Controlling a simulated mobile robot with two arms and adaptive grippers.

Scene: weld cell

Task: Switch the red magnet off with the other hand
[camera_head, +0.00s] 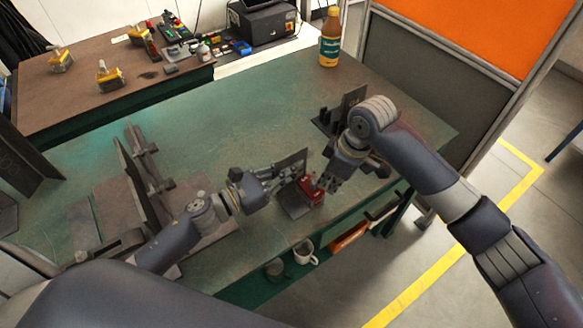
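The red magnet (313,193) is small and sits on the right side of a dark angled metal piece near the table's front edge. That piece has an upright plate (294,161) and a flat plate (292,205). My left gripper (283,179) reaches in from the left, with its fingers at the upright plate; whether they are closed on it is unclear. My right gripper (328,188) points down just right of the magnet, close to it or touching. Its finger gap and the magnet's switch are too small to make out.
A dark fixture (353,97) stands behind my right gripper. A bottle (329,42) stands at the table's back edge. Upright metal plates (143,170) are on the left. A mug (304,252) is below the front edge. The green table's middle (235,125) is clear.

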